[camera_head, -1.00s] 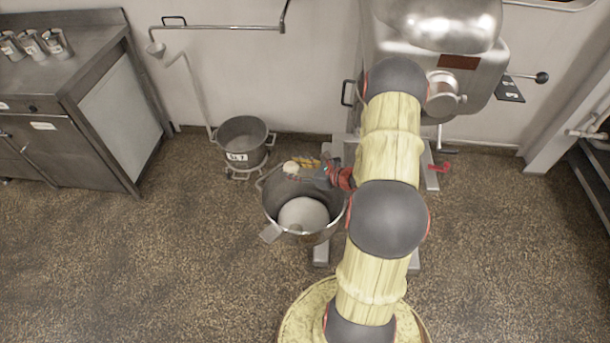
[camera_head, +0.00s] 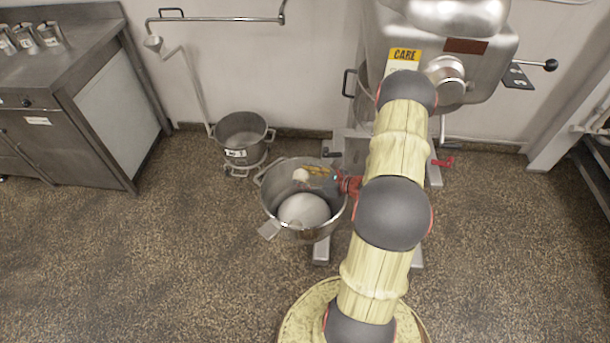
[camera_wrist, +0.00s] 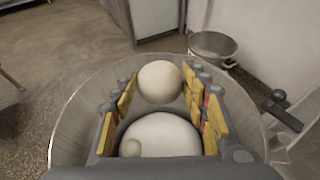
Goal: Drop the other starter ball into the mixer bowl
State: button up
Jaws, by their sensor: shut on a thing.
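The mixer bowl (camera_head: 272,212), a wide steel bowl with side handles, stands below the mixer. My gripper (camera_head: 307,175) reaches down inside its rim from the right. In the wrist view, my gripper (camera_wrist: 160,90) is shut on a pale round starter ball (camera_wrist: 160,78); the ball also shows in the head view (camera_head: 300,175). The ball hangs above a large white rounded mass (camera_wrist: 165,125) in the bowl, which is also seen in the head view (camera_head: 304,210). A small pale round lump (camera_wrist: 130,148) shows at the mass's near left, partly hidden by my gripper.
The mixer (camera_head: 465,70) with its yellow CARE sign (camera_head: 404,57) stands behind my arm. A smaller steel pot (camera_head: 241,140) on a wheeled stand is behind the bowl to the left. A steel counter (camera_head: 60,70) stands at far left. The floor at front left is clear.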

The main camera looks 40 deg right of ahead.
jog(key=o, duration=1.3)
jog(key=shift+c, duration=0.2)
jog(key=v, duration=1.2)
jog(key=shift+f, duration=0.1)
